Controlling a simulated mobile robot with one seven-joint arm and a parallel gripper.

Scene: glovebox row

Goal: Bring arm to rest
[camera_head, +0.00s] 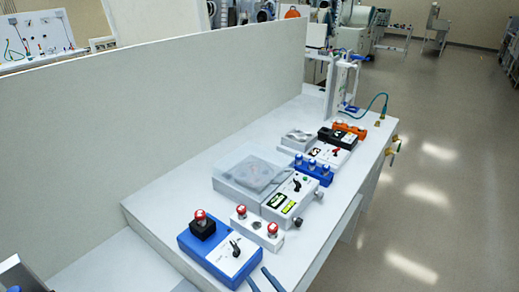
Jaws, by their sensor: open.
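Two dark blue fingertips of my gripper (262,281) show at the bottom edge, apart from each other with nothing visible between them. The rest of my gripper and most of my arm are out of frame. The fingertips appear just in front of the white bench (160,205), near a blue control box (222,250) with a red-capped button and a black switch. Whether they touch the bench cannot be told.
A white box with red buttons (257,228), a clear-lidded grey case (250,170), a panel with a black knob (292,195) and blue valves (312,168) line the bench. A tall partition (150,100) stands on the left. Open floor (430,200) lies to the right.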

